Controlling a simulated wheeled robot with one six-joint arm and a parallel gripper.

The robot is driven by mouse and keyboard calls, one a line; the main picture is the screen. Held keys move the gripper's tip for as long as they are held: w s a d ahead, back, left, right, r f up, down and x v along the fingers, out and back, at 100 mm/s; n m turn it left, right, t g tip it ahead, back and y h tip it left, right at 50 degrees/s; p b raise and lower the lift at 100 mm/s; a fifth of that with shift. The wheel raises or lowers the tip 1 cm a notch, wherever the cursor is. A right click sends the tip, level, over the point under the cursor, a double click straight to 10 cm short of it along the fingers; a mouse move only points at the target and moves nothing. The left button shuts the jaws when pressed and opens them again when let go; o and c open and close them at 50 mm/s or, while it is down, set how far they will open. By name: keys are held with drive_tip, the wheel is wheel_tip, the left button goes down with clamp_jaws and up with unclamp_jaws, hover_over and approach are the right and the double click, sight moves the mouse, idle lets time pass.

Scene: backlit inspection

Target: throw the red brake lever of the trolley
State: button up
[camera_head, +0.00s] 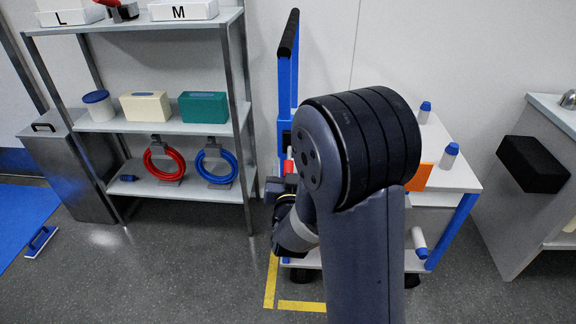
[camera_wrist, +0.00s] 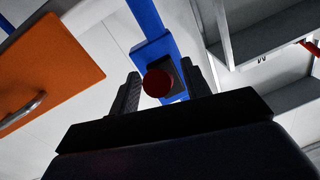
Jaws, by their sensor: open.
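The trolley (camera_head: 452,178) has a white top, blue posts and a tall blue push frame with a black grip. Its red brake lever shows in the wrist view as a round, dark red knob (camera_wrist: 157,83) on a dark block fixed to a blue post. A small red part (camera_head: 289,166) shows beside my arm in the head view. My gripper (camera_wrist: 160,72) is open, with one finger on each side of the knob. I cannot tell whether either finger touches it. In the head view my arm hides much of the trolley and the gripper's fingertips.
An orange panel (camera_wrist: 48,72) with a metal handle is at the left in the wrist view. A metal shelf rack (camera_head: 240,120) with boxes and rings stands left of the trolley. A grey cabinet (camera_head: 525,225) stands at right. Yellow tape (camera_head: 271,280) marks the floor.

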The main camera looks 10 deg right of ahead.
drive_tip(key=shift+x, duration=1)
clamp_jaws()
